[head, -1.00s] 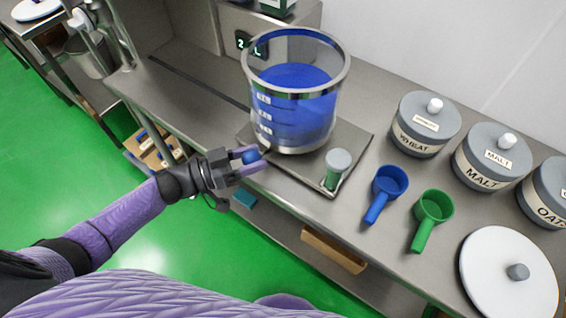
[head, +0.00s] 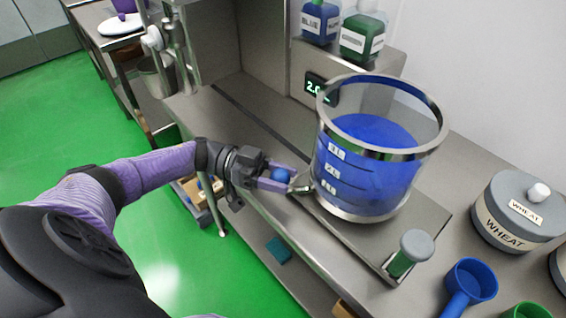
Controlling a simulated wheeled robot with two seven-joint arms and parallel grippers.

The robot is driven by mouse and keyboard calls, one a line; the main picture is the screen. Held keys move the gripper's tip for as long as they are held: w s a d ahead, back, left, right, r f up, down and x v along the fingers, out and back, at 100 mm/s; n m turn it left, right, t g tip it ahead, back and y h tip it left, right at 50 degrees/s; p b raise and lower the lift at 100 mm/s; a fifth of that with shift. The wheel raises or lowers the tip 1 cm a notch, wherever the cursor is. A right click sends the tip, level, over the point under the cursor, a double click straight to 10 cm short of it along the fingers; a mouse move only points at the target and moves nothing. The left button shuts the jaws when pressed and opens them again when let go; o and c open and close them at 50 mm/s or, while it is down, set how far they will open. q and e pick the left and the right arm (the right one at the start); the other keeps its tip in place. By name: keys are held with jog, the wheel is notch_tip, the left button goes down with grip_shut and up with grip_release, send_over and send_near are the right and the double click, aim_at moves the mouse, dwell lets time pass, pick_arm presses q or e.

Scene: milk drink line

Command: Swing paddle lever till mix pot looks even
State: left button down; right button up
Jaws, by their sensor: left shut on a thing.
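The mix pot (head: 372,185) is a clear cylinder with a metal rim and volume marks. It stands upright on a flat metal plate (head: 352,240) on the counter. The liquid in it (head: 375,135) is blue and looks even in colour. A short metal lever (head: 301,187) sticks out low on the pot's left side and ends in a blue ball knob (head: 281,175). My left gripper (head: 280,178) is shut on that knob, its fingers partly covering it. The paddle inside the pot cannot be made out. My right gripper is out of view.
A green vial with a grey cap (head: 410,252) stands at the plate's front right. A blue scoop (head: 469,284) and a wheat canister (head: 515,215) are farther right. Blue (head: 320,20) and green (head: 362,35) bottles stand behind. The counter's front edge lies under my left arm.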

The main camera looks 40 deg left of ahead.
pick_arm(q)
jog(key=shift+w+a, duration=0.1)
jog(key=shift+w, duration=0.05)
dwell(0.3)
jog(key=shift+c, duration=0.7)
grip_release()
